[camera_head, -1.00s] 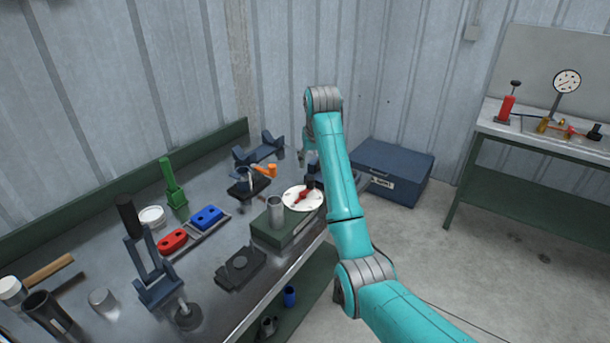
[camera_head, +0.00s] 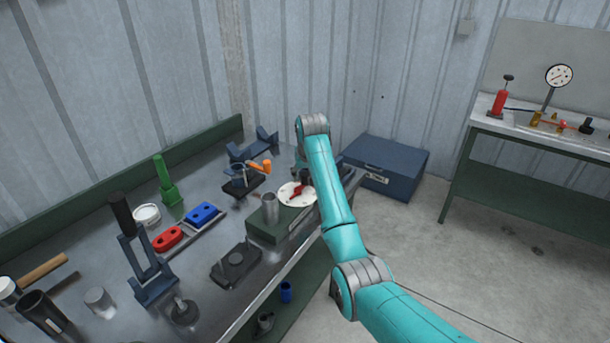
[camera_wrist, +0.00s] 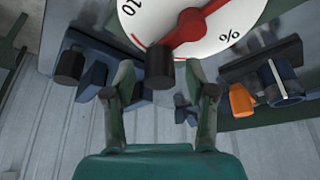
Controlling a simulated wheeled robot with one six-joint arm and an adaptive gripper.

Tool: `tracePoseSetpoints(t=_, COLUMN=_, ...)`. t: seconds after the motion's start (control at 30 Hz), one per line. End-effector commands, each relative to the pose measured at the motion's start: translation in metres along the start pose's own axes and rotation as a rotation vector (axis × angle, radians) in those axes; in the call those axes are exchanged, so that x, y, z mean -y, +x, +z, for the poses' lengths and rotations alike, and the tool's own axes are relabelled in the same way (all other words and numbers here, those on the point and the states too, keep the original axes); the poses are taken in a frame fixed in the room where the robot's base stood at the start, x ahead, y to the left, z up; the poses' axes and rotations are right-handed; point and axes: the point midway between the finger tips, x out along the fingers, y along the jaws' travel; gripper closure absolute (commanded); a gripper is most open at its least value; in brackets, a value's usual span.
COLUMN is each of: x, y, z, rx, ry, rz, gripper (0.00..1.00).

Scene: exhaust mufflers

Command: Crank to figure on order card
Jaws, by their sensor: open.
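A white dial plate (camera_head: 286,195) with a red crank arm (camera_head: 297,191) sits on a green box (camera_head: 267,228) at the front edge of the bench. In the wrist view the dial (camera_wrist: 238,14) shows a "10", a "%" sign and part of a red rim line. The red crank arm (camera_wrist: 192,28) carries a black knob (camera_wrist: 160,68). My gripper (camera_wrist: 164,86) is open, with the knob showing between its fingertips; contact cannot be told. My arm hides the fingers in the head view. I cannot make out an order card.
A metal cylinder (camera_head: 271,206) stands left of the dial. A small clamp with an orange handle (camera_head: 260,166) and a blue cradle (camera_head: 252,146) lie behind. A blue chest (camera_head: 380,168) stands on the floor. A second bench (camera_head: 540,142) holds a gauge (camera_head: 559,76).

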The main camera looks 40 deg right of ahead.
Motion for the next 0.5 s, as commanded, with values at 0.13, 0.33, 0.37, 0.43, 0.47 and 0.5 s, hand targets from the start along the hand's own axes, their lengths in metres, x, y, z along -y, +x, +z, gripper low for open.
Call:
tracePoseSetpoints(t=0.13, x=0.0001, y=-0.0001, z=0.0, rx=0.0, ry=0.0, rz=0.0, gripper=0.62)
tracePoseSetpoints(t=0.33, x=0.0001, y=-0.0002, z=0.0, rx=0.0, ry=0.0, rz=0.0, gripper=1.0)
tracePoseSetpoints(t=0.37, x=0.0001, y=-0.0002, z=0.0, rx=0.0, ry=0.0, rz=0.0, gripper=1.0)
tracePoseSetpoints(t=0.43, x=0.0001, y=-0.0002, z=0.0, rx=0.0, ry=-0.001, rz=0.0, gripper=1.0)
tracePoseSetpoints(t=0.47, x=0.0001, y=-0.0002, z=0.0, rx=0.0, ry=-0.003, rz=-0.001, gripper=1.0)
tracePoseSetpoints(t=0.5, x=0.0002, y=-0.0001, z=-0.0001, rx=0.0, ry=-0.005, rz=-0.002, gripper=1.0)
